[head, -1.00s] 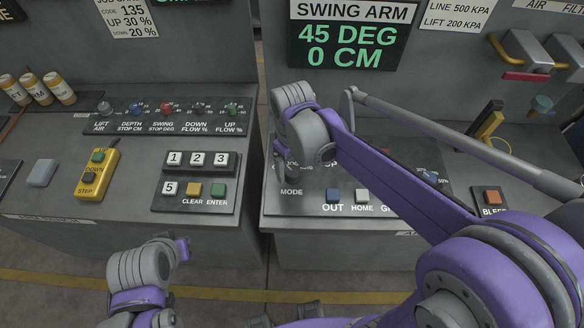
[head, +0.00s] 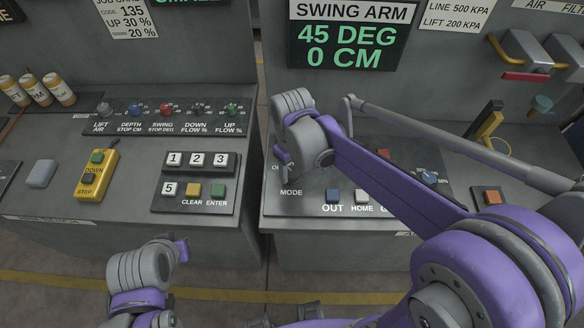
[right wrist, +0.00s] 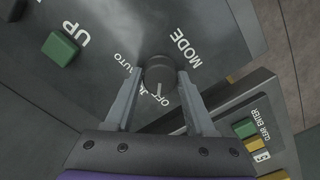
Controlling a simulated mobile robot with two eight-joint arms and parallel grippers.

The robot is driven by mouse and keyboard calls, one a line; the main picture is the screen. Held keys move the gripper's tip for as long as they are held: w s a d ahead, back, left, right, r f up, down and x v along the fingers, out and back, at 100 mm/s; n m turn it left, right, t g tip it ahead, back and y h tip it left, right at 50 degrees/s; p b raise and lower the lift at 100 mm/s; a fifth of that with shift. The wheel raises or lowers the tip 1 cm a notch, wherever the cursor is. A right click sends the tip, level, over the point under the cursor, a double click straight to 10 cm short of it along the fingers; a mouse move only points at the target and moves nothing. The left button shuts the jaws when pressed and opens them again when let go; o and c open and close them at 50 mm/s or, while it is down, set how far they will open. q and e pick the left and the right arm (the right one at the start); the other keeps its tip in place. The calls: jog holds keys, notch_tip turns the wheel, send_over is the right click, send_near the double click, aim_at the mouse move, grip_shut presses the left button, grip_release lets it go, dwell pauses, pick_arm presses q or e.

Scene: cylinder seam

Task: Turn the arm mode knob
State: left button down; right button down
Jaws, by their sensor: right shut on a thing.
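The arm mode knob (right wrist: 160,74) is a dark round knob on the grey panel in the right wrist view, under the MODE label. A pale mark on it faces the OFF lettering, and AUTO is printed beside it. My right gripper (right wrist: 160,76) has one finger on each side of the knob and is shut on it. In the head view my right gripper (head: 284,166) reaches down to the panel above MODE, and the knob is hidden there. My left arm's wrist end (head: 150,265) is low at the left; its fingers do not show clearly.
A blue OUT button (head: 333,195) and a white HOME button (head: 362,196) sit right of MODE. A green UP button (right wrist: 60,47) shows in the wrist view. The keypad panel (head: 196,205) stands left across a gap. The swing arm display (head: 350,46) reads 45 DEG, 0 CM.

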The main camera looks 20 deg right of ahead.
aim_at(292, 172)
jog(key=shift+m, duration=0.3)
jog(key=m, duration=0.3)
jog(key=shift+b, duration=0.4)
jog(key=shift+m+b, duration=0.35)
jog(key=shift+m, duration=2.25)
jog(key=shift+c, duration=1.2)
grip_release()
jog(key=shift+r, duration=0.15)
notch_tip(292, 172, up, 11)
jog(key=shift+f+p, duration=0.2)
jog(key=shift+p, duration=0.15)
